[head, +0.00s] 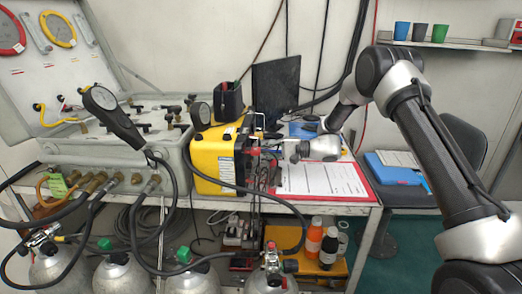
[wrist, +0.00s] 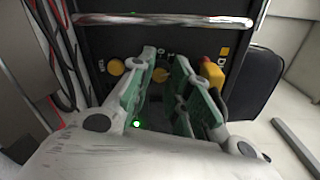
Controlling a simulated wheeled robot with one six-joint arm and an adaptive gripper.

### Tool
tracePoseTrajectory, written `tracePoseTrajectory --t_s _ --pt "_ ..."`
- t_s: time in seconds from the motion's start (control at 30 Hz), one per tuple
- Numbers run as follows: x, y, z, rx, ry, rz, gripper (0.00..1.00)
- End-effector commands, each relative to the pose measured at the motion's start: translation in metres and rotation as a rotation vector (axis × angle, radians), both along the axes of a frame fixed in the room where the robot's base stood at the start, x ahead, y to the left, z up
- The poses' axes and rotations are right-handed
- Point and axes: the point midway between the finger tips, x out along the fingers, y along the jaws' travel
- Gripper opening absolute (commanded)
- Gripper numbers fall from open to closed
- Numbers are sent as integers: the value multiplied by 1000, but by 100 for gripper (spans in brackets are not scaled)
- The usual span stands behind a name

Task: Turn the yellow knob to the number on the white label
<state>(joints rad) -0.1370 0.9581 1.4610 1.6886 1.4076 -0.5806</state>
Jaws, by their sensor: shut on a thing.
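The fingers hide part of the knob and panel. In the head view, my gripper (head: 277,152) is at the right-hand face of the yellow box (head: 206,163), and the knob is hidden. A small pale label (head: 228,134) is on the box; its print is too small to read.
A metal bar (wrist: 160,19) runs above. A red clipboard (head: 369,188) lies on the bench. Black hoses (head: 175,200) hang nearby.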

Motion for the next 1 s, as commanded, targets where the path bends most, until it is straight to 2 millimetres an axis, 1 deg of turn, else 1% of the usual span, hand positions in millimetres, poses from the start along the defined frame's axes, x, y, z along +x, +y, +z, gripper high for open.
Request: tracePoseTrajectory --t_s 0.33,0.37,0.4,0.43,0.77,0.87,0.97,1.0 --pt "0 -1 -1 -2 3 -1 0" --pt "0 -1 -1 -2 3 -1 21" --pt "0 -1 -1 -2 3 -1 28" --pt "0 -1 -1 -2 3 -1 30" --pt "0 -3 0 -1 2 -1 30" --pt "0 -13 0 -1 2 -3 30" --pt "-1 -31 1 -1 3 -4 30" --pt "-1 -40 1 0 3 -5 30"
